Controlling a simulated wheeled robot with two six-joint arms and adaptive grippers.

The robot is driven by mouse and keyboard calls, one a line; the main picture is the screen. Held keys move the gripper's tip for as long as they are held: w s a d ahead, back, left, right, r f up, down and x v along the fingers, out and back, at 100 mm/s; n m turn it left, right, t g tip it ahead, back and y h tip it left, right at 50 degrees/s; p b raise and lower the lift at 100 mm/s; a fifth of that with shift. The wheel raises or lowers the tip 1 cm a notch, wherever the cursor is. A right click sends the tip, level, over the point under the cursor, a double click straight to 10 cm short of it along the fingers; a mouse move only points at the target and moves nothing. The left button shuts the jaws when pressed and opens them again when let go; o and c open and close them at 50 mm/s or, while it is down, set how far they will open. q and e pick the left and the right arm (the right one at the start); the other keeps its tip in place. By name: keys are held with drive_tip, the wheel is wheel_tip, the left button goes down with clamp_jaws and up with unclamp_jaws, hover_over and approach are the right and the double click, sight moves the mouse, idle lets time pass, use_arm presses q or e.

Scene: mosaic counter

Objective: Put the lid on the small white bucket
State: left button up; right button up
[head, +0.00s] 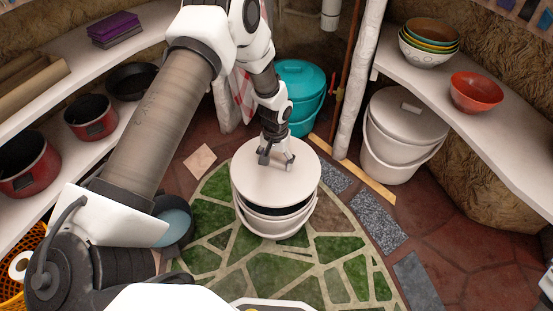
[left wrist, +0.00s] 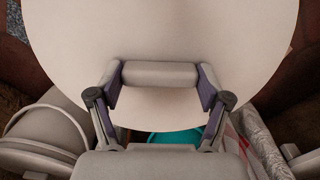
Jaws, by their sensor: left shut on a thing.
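The small white bucket (head: 268,226) stands on the green mosaic floor in the middle of the head view. Its round white lid (head: 265,185) is over it, apart from the rim at the front, where a dark gap shows. My left gripper (head: 277,160) comes down from above and is shut on the lid's bar handle. In the left wrist view the handle (left wrist: 160,74) lies between both fingers, and the lid (left wrist: 160,30) fills the top. The lid hides the bucket's opening in that view. My right gripper is not visible.
A larger lidded white bucket (head: 388,158) stands at the right, and a lidded teal bucket (head: 303,112) stands behind. Shelves with red pots (head: 92,122) line the left. A shelf with stacked bowls (head: 427,58) and a red bowl (head: 476,96) is at the right.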

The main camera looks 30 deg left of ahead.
sight(275, 169)
use_arm(q)
wheel_tip(275, 169, down, 4)
drive_tip(key=b, duration=0.4)
drive_tip(key=shift+f+b, duration=0.1)
drive_tip(key=shift+b, duration=0.25)
drive_tip(key=shift+f, duration=0.6)
drive_tip(key=shift+p, duration=0.6)
drive_tip(key=shift+r+p, duration=0.1)
drive_tip(key=shift+p, duration=0.3)
drive_tip(key=shift+f, duration=0.25)
drive_tip(key=shift+f, duration=0.25)
